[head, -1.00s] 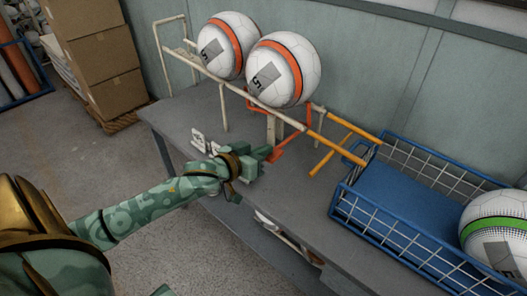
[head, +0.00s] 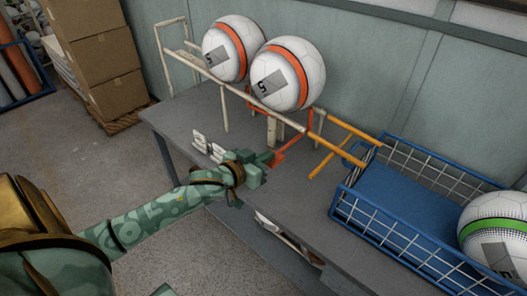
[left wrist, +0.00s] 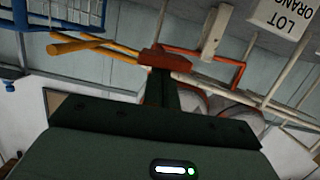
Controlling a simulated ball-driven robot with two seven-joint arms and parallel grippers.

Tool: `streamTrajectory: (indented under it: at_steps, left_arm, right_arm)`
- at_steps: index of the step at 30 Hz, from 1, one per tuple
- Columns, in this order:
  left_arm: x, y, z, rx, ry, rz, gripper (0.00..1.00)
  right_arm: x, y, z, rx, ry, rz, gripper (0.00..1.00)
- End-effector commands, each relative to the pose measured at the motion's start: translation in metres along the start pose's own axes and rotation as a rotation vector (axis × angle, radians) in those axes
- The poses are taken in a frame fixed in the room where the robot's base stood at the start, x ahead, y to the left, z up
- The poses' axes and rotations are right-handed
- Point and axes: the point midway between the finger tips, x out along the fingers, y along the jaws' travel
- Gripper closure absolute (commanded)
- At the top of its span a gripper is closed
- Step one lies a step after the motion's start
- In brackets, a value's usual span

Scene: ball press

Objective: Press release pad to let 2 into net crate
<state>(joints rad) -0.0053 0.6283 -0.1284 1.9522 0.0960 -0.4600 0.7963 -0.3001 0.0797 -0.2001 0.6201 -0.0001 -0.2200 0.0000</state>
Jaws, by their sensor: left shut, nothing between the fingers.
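Two white balls with orange bands, the rear one (head: 230,48) and the front one (head: 300,75), sit on the sloping cream rail above the table. The orange-red release pad (head: 279,158) is below the front ball, on an orange bracket. My left gripper (head: 266,158) is shut and empty, its tip right at the pad. In the left wrist view the fingers (left wrist: 165,70) end at the pad (left wrist: 167,56); I cannot tell whether it is pressed in. The blue net crate (head: 345,208) stands at the right. My right gripper is not in view.
A white ball with a green band (head: 497,228) lies in the crate's right end. Yellow-orange rails (head: 345,135) lead down to the crate. Small white signs (head: 208,148) stand on the grey table (head: 180,115). Cardboard boxes (head: 105,60) are stacked at the back left.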

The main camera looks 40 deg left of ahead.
Motion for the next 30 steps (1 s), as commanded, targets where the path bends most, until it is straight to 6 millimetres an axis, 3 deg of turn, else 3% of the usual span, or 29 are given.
streamTrajectory:
  at_steps: [18, 30]
  left_arm:
    - [0.008, 0.004, 0.037, 0.272, -0.007, -0.069, 1.0]
    - [0.012, 0.002, 0.052, 0.395, -0.007, -0.099, 1.0]
  right_arm:
    - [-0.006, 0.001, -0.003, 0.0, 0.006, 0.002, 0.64]
    - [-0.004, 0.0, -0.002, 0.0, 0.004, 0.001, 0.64]
